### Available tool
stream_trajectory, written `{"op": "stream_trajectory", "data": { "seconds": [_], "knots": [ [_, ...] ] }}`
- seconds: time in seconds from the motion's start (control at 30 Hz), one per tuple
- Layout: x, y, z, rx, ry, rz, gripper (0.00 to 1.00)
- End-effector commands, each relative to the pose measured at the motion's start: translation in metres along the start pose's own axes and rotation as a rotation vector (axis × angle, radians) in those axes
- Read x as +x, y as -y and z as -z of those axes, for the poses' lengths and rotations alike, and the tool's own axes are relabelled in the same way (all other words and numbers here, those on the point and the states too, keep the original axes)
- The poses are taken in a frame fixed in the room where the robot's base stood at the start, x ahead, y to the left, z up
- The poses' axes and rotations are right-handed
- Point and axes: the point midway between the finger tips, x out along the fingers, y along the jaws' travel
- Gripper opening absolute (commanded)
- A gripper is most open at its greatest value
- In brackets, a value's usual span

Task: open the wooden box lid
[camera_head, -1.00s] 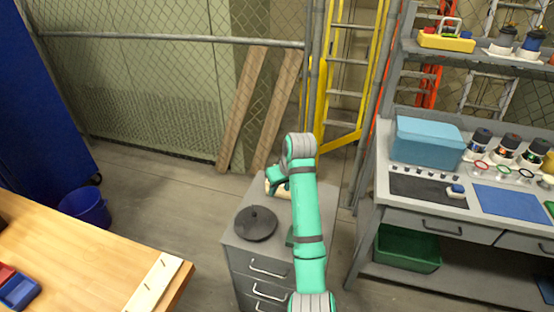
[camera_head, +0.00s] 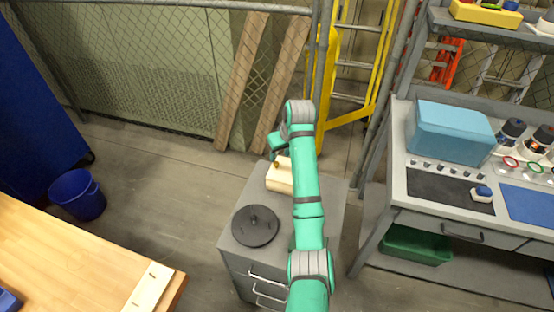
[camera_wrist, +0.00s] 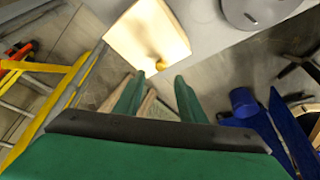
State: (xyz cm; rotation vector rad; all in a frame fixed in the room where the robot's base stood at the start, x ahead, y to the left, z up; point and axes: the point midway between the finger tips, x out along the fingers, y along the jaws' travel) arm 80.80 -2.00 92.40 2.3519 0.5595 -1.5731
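The wooden box (camera_head: 279,180) is a small pale block on the grey drawer cabinet, partly hidden by my arm. A small brass-coloured knob (camera_head: 277,164) sits at its edge. In the wrist view, the pale box (camera_wrist: 147,33) lies beyond the fingertips, with the yellow knob (camera_wrist: 160,64) near its closest corner. No gap under a lid shows. My gripper (camera_head: 275,150) is just behind and above the box in the head view. In the wrist view my gripper (camera_wrist: 157,88) has its two green fingers apart with nothing between them, and the knob lies just ahead of the gap.
The grey cabinet (camera_head: 236,248) also bears a round dark disc (camera_head: 255,226) near the box. A workbench (camera_head: 400,190) with a blue case (camera_head: 450,132) stands right. A wooden table (camera_head: 70,255) is at lower left. A mesh fence and leaning planks (camera_head: 242,80) stand behind.

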Motion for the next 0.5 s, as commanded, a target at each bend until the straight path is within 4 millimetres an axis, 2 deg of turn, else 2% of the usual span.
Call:
{"op": "stream_trajectory", "data": {
  "seconds": [0.2, 0.4, 0.5],
  "knots": [
    [0.038, 0.0, -0.001, 0.0, 0.002, 0.001, 0.37],
    [0.06, 0.004, 0.002, -0.005, 0.001, 0.003, 0.37],
    [0.065, 0.006, 0.003, -0.008, 0.0, 0.003, 0.37]
  ]
}}
